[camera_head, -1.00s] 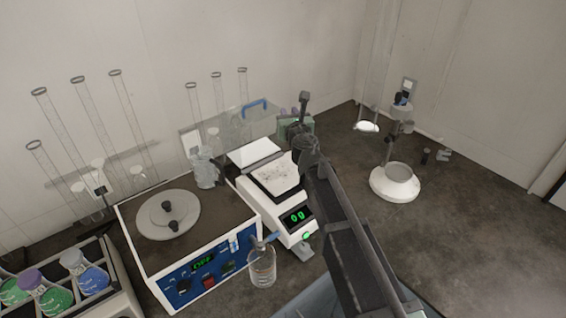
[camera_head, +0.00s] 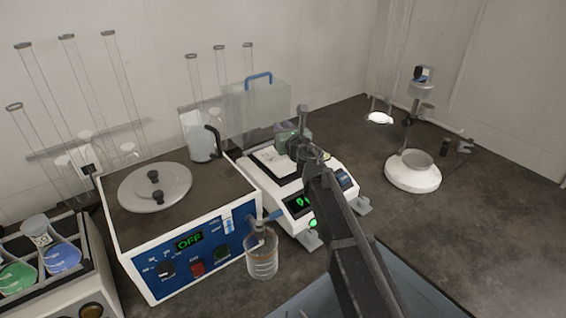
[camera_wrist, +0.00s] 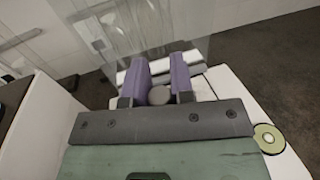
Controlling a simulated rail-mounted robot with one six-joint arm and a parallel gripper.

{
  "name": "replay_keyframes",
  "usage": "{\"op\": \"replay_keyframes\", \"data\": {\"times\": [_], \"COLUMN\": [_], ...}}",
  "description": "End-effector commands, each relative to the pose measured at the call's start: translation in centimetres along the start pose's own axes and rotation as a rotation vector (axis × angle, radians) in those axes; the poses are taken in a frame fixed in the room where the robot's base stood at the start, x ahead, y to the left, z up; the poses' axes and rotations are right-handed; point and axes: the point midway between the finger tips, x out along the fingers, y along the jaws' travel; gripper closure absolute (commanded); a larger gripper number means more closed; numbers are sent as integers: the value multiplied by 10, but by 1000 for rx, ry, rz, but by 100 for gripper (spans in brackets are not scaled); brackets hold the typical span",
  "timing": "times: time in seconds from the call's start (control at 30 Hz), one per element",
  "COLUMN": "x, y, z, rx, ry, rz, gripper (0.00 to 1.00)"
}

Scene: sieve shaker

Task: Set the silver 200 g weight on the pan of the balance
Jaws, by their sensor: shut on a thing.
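The white balance (camera_head: 338,167) stands on the bench right of the blue-fronted device. Its display shows green characters that are partly covered by my arm. My gripper (camera_head: 285,131) is above the rear part of the balance, and my arm hides much of the pan area. In the wrist view the purple fingers of my gripper (camera_wrist: 161,84) are shut on a small grey round piece, which looks like the silver weight (camera_wrist: 159,96). The balance's white body (camera_wrist: 228,88) shows below and around them. I cannot tell whether the weight touches the pan.
A clear cover with a blue handle (camera_head: 259,77) stands behind the balance. The blue-fronted device (camera_head: 190,258) is on the left, with a glass beaker (camera_head: 262,258) at its front right corner. A white-based stand (camera_head: 412,178) is at the right. Bare bench lies between it and the balance.

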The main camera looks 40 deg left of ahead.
Motion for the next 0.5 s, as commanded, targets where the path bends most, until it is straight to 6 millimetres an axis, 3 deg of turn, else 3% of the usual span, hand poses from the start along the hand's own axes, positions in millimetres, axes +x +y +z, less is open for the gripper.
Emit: {"op": "replay_keyframes", "data": {"times": [0.17, 0.37, 0.5], "x": [0, 0, 0], "y": [0, 0, 0], "z": [-8, -49, -45], "rx": [0, 0, 0], "ry": [0, 0, 0], "rz": [0, 0, 0], "gripper": [100, 100, 100]}}
